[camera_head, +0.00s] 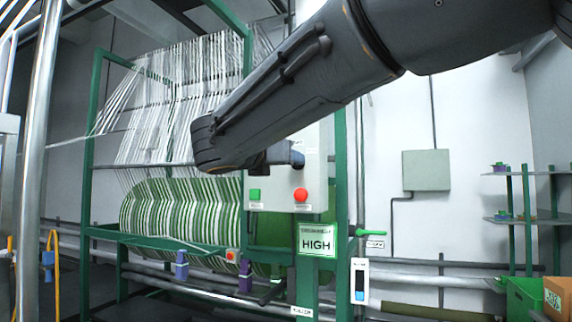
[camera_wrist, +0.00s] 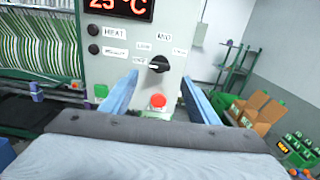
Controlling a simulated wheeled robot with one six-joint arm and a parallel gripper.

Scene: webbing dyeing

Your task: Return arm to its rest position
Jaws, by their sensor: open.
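My arm (camera_head: 290,100) reaches from the upper right across the head view, in front of the control panel (camera_head: 318,190). My gripper (camera_wrist: 159,78) shows in the wrist view as two blue fingers spread apart, with nothing held between them. The panel face (camera_wrist: 125,65) fills the space beyond the fingers. A black knob (camera_wrist: 159,64) shows between the fingertips, and a red button (camera_wrist: 158,101) is lower down. A green button (camera_wrist: 101,91) is left of the left finger. Whether the fingers touch the panel cannot be told. In the head view the fingers are hidden by my arm.
A green frame (camera_head: 97,160) with white and green webbing stands left of the panel. A green valve handle (camera_head: 372,233) sticks out right of the HIGH sign (camera_head: 317,240). Shelves (camera_head: 525,218) and a cardboard box (camera_head: 558,297) stand at the right. Pipes run low along the wall.

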